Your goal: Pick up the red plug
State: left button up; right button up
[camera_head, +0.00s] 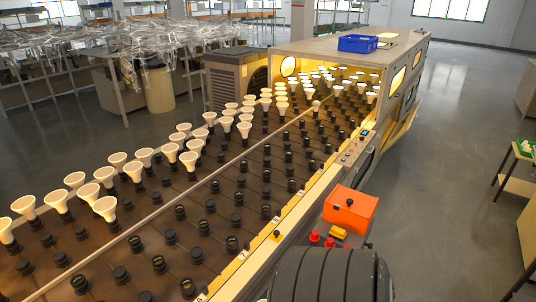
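Small red pieces sit on a ledge at the conveyor's near right side, in front of an orange-red box (350,210). One red piece (315,237) is at the left and another red piece (330,242) is just right of it. They look like red plugs, but they are too small to tell their exact shape. A yellow piece (339,232) lies beside them. A large black ribbed part at the bottom edge stands close in front and may hide some of the ledge. Neither of my grippers shows in this view.
A long conveyor bed (150,215) with rows of black sockets and several white bulbs runs into a lit housing (345,55). A blue bin (358,44) sits on top of the housing. A control panel (357,145) is on its near side. The floor (450,160) at right is clear.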

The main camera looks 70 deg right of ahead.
aim_at(314, 237)
jog(key=z, duration=2.65)
jog(key=i+l+u, duration=0.1)
jog(key=l, duration=0.2)
jog(key=i+l+u, duration=0.15)
jog(key=l, duration=0.2)
jog(key=i+l+u, duration=0.1)
jog(key=l, duration=0.25)
jog(key=i+l+u, duration=0.1)
jog(key=l, duration=0.25)
